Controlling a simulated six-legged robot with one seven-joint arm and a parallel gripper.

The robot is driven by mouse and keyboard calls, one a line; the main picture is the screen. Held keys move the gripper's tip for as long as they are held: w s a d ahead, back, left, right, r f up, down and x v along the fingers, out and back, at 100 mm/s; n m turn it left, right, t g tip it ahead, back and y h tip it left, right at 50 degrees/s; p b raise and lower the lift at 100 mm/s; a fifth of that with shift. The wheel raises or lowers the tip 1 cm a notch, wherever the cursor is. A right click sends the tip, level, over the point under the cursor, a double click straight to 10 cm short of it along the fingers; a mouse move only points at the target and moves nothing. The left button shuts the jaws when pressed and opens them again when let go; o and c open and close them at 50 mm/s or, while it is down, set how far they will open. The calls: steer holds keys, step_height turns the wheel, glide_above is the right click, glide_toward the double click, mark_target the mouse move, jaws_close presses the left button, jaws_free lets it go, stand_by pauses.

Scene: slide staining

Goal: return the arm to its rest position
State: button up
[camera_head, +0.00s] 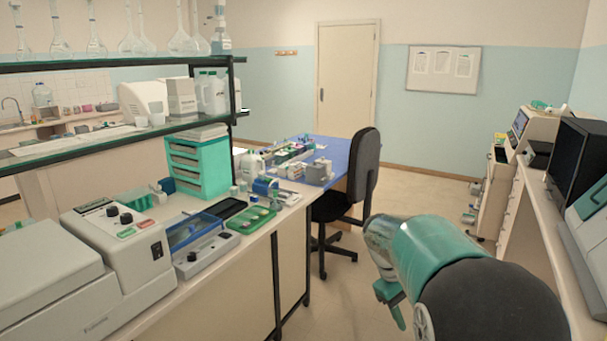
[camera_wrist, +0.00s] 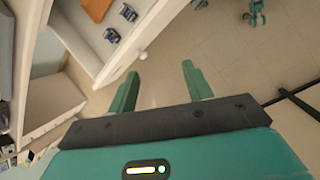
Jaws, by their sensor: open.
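My gripper (camera_head: 391,303) hangs over the aisle floor in the head view, to the right of the long bench. My green and dark arm fills the lower right there and hides part of the gripper. In the wrist view my gripper (camera_wrist: 158,76) shows two green fingers spread apart, with nothing between them but pale floor beyond. It is open, empty and apart from every bench.
The left bench (camera_head: 262,235) carries instruments, a teal drawer unit (camera_head: 197,163) and a green tray (camera_head: 251,219). A black chair (camera_head: 366,165) stands beyond my gripper. A right-hand counter (camera_head: 533,205) holds a monitor (camera_head: 580,160). Floor (camera_head: 430,195) between is clear.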

steer(key=s+a+r+m+t+y, duration=0.1)
steer(key=s+a+r+t, duration=0.1)
steer(key=s, duration=0.6)
steer(key=s+a+r+m+t+y, duration=0.2)
steer(key=s+a+r+t, duration=0.1)
steer(key=s, duration=0.5)
steer(key=s+a+r+m+t+y, duration=0.1)
steer(key=s+a+r+m+t, duration=0.1)
steer(key=s, duration=0.6)
steer(key=shift+a+r, duration=0.55)
